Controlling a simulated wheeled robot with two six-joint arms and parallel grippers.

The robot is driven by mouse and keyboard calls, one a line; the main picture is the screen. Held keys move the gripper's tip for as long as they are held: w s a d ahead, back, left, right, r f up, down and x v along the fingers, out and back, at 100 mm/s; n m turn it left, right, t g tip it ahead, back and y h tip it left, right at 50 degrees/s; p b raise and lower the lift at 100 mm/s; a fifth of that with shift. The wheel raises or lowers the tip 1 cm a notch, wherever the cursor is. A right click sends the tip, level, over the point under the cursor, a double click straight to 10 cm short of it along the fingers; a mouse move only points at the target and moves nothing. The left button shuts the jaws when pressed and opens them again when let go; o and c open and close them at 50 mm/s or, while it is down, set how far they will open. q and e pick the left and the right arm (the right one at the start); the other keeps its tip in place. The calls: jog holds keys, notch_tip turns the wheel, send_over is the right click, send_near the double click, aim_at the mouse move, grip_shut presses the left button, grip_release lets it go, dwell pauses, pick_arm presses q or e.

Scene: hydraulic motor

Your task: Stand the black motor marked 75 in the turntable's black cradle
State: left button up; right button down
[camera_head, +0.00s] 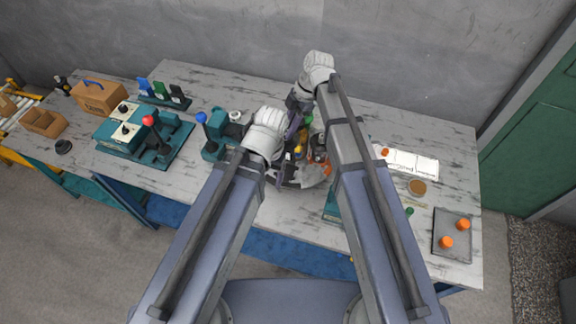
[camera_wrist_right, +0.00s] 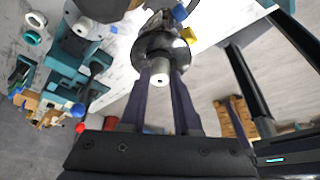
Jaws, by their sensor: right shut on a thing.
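My right gripper (camera_head: 294,128) is over the middle of the bench, with its fingers pointing down toward the turntable area. In the right wrist view its two dark fingers (camera_wrist_right: 160,82) are closed on a round dark, shiny motor (camera_wrist_right: 162,43) with a pale shaft end between them. No number 75 is legible. The grey turntable (camera_head: 318,174) shows partly between my arms. Its black cradle is hidden or too small to make out. My left gripper (camera_head: 280,178) is low at the turntable's left side, and its jaw opening cannot be made out.
A teal unit with a red-knobbed lever (camera_head: 150,122) and a blue-knobbed lever (camera_head: 203,118) stand left. A cardboard box (camera_head: 98,97) is behind. At right are a white sheet (camera_head: 412,164) and a grey tray (camera_head: 452,228) with orange knobs. Small coloured parts crowd the middle.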

jog(key=shift+r, duration=0.1)
notch_tip(320, 180, down, 6)
jog(key=b, duration=0.6)
jog(key=shift+f+b, duration=0.25)
jog(key=shift+b, duration=0.05)
notch_tip(320, 180, down, 4)
jog(key=b, duration=0.3)
jog(key=shift+r, duration=0.25)
jog(key=shift+f+b, duration=0.15)
jog(key=shift+b, duration=0.2)
jog(key=c, duration=0.6)
grip_release()
jog(key=shift+c, duration=0.2)
jog(key=shift+r, duration=0.2)
